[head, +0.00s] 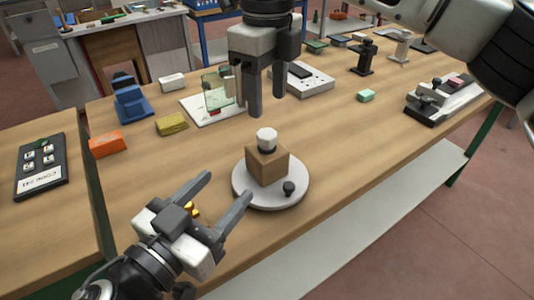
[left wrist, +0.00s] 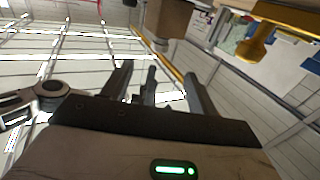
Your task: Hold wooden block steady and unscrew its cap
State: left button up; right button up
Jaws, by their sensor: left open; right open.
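A wooden block (head: 267,168) stands upright on a round pale plate (head: 243,189). Its white cap (head: 266,135) sits on top, above a dark collar. My left gripper (head: 228,187) is open and empty at the front left of the plate, with its fingers pointing toward the block, apart from it. My right gripper (head: 266,104) is open and empty above and behind the cap, fingers pointing down. The left wrist view shows the left fingers (left wrist: 158,85) apart with nothing held; I cannot surely identify the block there.
A small dark knob (head: 289,188) rises from the plate's front right. A yellow sponge-like block (head: 172,124), an orange box (head: 106,144) and a blue device (head: 132,104) lie at left. A green piece (head: 366,95) lies at right. The tabletop right of the plate is clear.

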aim_at(261, 146)
pick_arm(q)
jog(key=x, duration=1.4)
jog(key=shift+w, duration=0.3)
jog(key=shift+c, duration=0.3)
